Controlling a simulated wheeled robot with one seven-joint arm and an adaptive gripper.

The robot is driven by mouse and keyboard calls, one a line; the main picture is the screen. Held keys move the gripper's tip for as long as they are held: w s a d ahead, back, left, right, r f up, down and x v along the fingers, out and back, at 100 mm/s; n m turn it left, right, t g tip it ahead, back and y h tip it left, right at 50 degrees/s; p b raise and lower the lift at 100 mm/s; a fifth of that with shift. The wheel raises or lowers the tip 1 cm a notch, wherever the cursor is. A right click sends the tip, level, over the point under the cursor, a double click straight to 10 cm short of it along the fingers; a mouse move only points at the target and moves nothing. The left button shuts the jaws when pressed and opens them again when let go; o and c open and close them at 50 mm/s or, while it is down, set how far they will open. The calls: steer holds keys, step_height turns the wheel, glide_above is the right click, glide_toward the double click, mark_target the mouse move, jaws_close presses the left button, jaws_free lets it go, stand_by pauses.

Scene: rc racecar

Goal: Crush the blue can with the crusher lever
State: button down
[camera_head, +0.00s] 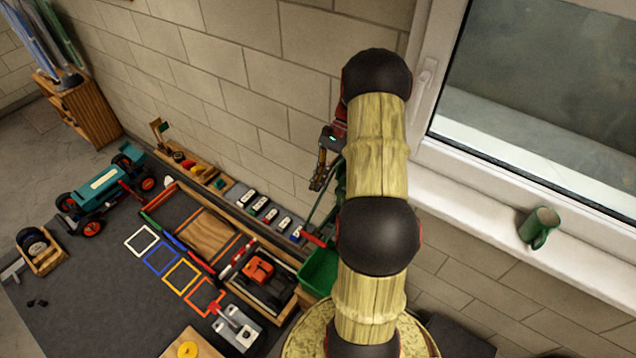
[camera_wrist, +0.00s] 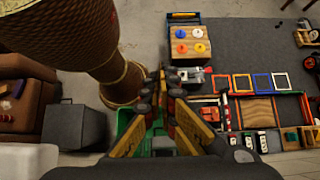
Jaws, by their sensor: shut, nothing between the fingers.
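My gripper (camera_head: 318,178) is shut and empty, high beside the wall in the head view. In the wrist view my gripper's yellow and dark fingers (camera_wrist: 163,85) point away from the camera, over a green bin (camera_wrist: 125,118). A slim dark green frame (camera_head: 326,207) shows left of my arm in the head view; a red bar (camera_head: 314,240) lies near its foot. This may be the crusher and its lever, but my arm hides most of it. I cannot make out the blue can in either view.
The green bin (camera_head: 318,272) stands below the red bar. A tray with an orange toy (camera_head: 258,268), a grey device (camera_head: 238,328) and coloured square outlines (camera_head: 182,276) lie on the dark mat. A teal racecar (camera_head: 103,187) stands left.

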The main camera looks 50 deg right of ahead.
steer(key=shift+r, duration=0.1)
step_height(320, 180, up, 10)
stand_by(0.7)
